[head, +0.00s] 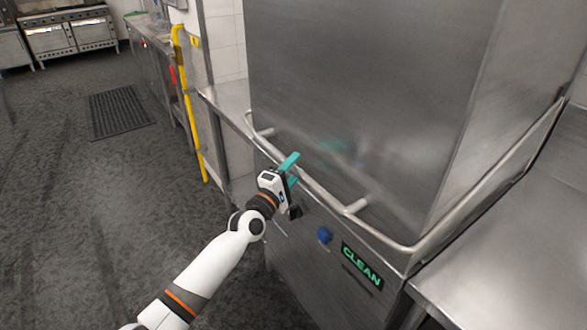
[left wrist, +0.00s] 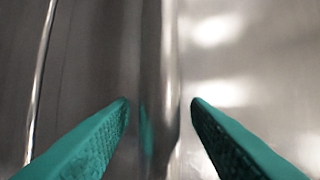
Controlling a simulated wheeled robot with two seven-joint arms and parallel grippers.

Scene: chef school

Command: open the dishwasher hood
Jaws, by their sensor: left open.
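The dishwasher hood (head: 350,90) is a large steel box, and it sits down on the machine's base. A steel bar handle (head: 327,198) runs along its front and side. My left gripper (head: 291,170) is open at the front stretch of the handle, with teal fingers. In the left wrist view the two teal fingertips (left wrist: 160,102) are apart, and a vertical steel bar (left wrist: 169,70) shows between them. I cannot tell whether the fingers touch the bar. My right gripper is not in view.
The dishwasher front carries a blue knob (head: 324,235) and a green CLEAN display (head: 362,265). Steel counters stand on both sides, the right one (head: 500,260) bare. A yellow pipe (head: 187,100) stands at the left. A floor mat (head: 119,112) lies on open dark floor.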

